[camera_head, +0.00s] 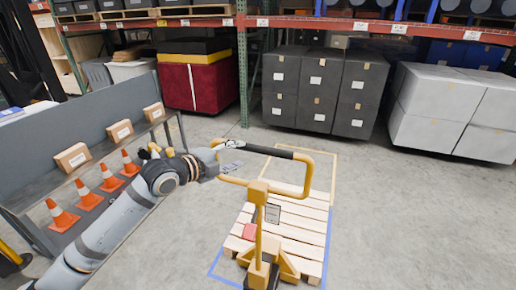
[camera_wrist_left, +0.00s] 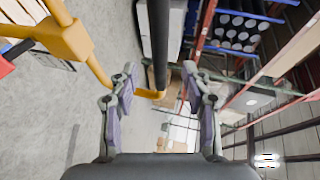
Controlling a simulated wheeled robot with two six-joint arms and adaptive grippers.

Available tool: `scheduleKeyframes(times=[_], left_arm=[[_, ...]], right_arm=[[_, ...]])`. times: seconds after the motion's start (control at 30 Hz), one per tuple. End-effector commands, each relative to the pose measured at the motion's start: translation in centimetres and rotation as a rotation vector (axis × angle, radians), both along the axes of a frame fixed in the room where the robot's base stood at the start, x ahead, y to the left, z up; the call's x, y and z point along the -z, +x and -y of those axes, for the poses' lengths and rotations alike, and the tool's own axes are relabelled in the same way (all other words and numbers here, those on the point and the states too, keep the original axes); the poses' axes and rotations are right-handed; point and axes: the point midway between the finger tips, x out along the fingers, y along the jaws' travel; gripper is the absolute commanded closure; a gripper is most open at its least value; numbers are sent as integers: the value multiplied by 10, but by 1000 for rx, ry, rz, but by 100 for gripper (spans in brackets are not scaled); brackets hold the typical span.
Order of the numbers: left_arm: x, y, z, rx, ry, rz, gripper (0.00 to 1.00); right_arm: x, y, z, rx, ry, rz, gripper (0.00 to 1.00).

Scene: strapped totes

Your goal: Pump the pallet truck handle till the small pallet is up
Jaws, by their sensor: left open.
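The yellow pallet truck (camera_head: 259,232) stands at the near end of the small wooden pallet (camera_head: 312,226). Its looped handle (camera_head: 307,172) is raised, with a black grip (camera_head: 270,151) along the top bar. My left gripper (camera_head: 228,147) is at the left end of this bar. In the left wrist view my left gripper (camera_wrist_left: 160,88) is open, and the black grip (camera_wrist_left: 160,45) runs between its fingers without being clamped. The pallet's height above the floor is hard to tell. My right gripper is not in view.
Orange cones (camera_head: 88,197) and small boxes (camera_head: 73,157) sit on a grey shelf unit at left. Dark stacked boxes (camera_head: 318,90) and pale boxes (camera_head: 450,110) stand behind, under racking. Blue floor tape (camera_head: 328,240) edges the pallet. The floor at right is clear.

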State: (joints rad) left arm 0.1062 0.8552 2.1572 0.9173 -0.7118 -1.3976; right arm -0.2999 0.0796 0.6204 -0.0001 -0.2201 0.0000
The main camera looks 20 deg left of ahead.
Motion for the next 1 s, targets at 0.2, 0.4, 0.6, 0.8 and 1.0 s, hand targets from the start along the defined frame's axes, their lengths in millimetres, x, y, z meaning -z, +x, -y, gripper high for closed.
scheduleKeyframes(times=[0.2, 0.4, 0.6, 0.8, 1.0], left_arm=[[1, 20, 13, 5, -13, -3, 52], [9, 47, 26, 5, -13, -4, 52], [17, 73, 37, 4, -7, -5, 52], [23, 83, 43, 6, -4, -4, 52], [24, 83, 42, 5, -3, -5, 52]], right_arm=[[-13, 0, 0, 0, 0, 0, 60], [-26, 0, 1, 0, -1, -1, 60], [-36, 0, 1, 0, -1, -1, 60], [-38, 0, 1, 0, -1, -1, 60], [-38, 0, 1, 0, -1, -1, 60]])
